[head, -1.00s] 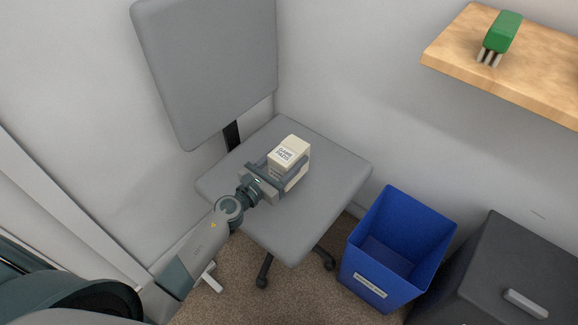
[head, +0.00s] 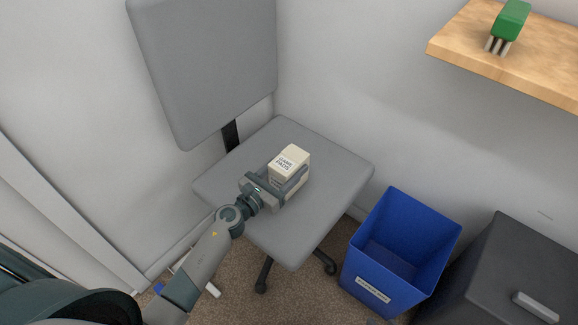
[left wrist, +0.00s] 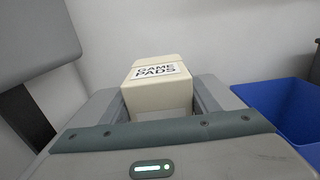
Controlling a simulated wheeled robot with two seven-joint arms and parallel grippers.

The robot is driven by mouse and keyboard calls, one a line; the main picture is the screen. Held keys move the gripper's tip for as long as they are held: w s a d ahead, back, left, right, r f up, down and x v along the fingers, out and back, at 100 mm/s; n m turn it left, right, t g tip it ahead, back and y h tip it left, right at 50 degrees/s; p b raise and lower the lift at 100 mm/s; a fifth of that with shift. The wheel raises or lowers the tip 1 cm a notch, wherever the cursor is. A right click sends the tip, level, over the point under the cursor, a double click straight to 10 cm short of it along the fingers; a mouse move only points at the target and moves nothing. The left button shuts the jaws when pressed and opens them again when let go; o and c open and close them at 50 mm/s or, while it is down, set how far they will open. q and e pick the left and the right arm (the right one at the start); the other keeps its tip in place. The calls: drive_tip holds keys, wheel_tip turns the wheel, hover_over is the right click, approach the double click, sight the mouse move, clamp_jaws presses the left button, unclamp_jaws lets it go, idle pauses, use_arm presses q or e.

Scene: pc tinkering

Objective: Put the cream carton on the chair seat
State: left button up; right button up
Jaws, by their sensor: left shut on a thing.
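The cream carton (head: 289,160), labelled "GAME PADS", stands upright at the middle of the grey chair seat (head: 335,172) in the head view. My left gripper (head: 284,184) is shut on it, one finger on each side. In the left wrist view the carton (left wrist: 158,92) sits between the two fingers (left wrist: 160,105). The gripper hides the carton's lower part, so I cannot tell whether its base touches the seat. My right gripper is not in view.
The chair's backrest (head: 210,70) rises behind the seat. A blue bin (head: 385,285) and a dark cabinet (head: 500,265) stand to the right. A wooden shelf (head: 545,65) with a green-topped object (head: 511,22) is at upper right. The seat around the carton is bare.

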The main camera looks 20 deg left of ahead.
sight(277, 178)
use_arm(q)
drive_tip(key=o, duration=1.2)
drive_tip(key=shift+c, duration=0.2)
use_arm(e)
drive_tip(key=shift+w, duration=0.1)
use_arm(q)
drive_tip(key=shift+r, duration=0.1)
use_arm(e)
drive_tip(key=shift+r, duration=0.1)
use_arm(q)
drive_tip(key=shift+s, duration=0.15)
drive_tip(key=v, duration=0.6)
drive_tip(key=shift+s+a, duration=0.1)
drive_tip(key=shift+s, duration=0.15)
drive_tip(key=b+v, duration=0.1)
drive_tip(key=v, duration=0.2)
drive_tip(key=shift+s+a, duration=0.15)
drive_tip(key=shift+s, duration=0.15)
drive_tip(key=shift+v, duration=0.8)
use_arm(e)
drive_tip(key=shift+w+a+r+t+y, duration=0.4)
drive_tip(key=shift+w+a+r+t, duration=0.55)
drive_tip(key=shift+w+t, duration=0.2)
drive_tip(key=shift+d, duration=0.1)
